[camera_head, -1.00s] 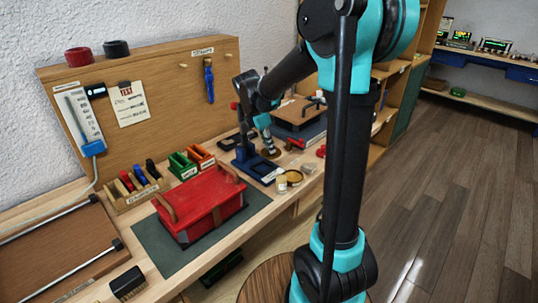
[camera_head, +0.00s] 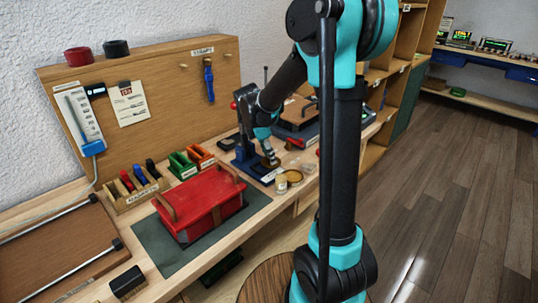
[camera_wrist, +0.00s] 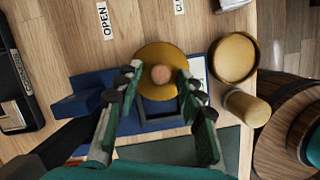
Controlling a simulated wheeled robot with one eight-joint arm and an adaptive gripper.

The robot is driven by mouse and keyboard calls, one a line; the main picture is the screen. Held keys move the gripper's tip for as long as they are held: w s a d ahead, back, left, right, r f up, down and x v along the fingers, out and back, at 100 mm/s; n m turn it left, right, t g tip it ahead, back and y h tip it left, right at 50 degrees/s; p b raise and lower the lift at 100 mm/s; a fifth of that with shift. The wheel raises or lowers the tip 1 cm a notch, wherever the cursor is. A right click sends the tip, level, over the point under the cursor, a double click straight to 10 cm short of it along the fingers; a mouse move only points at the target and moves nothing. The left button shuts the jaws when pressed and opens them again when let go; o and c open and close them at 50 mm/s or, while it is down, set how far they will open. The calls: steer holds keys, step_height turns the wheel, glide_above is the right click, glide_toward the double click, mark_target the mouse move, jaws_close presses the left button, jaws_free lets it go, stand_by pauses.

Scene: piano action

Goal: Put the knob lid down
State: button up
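The knob lid, a round brass-coloured disc (camera_wrist: 150,58) with a small pinkish-brown knob (camera_wrist: 161,74), shows in the wrist view over the front of a blue stand (camera_wrist: 85,103). My gripper (camera_wrist: 160,77) has its two fingers on either side of the knob, with a narrow gap visible at each side. In the head view my gripper (camera_head: 271,161) points down at the front of the blue stand (camera_head: 250,166); the lid there is mostly hidden and small. I cannot tell whether the lid rests on the stand or on the bench.
An open round brass tin (camera_wrist: 235,58) and a tan cylinder (camera_wrist: 246,107) stand right of the lid, near the bench edge. An OPEN label (camera_wrist: 104,20) lies beyond. A red box (camera_head: 203,205) sits on a green mat (camera_head: 165,250). A wooden stool (camera_wrist: 285,135) is off the edge.

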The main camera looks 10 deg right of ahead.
steer(key=shift+r, duration=0.1)
steer(key=v, duration=1.2)
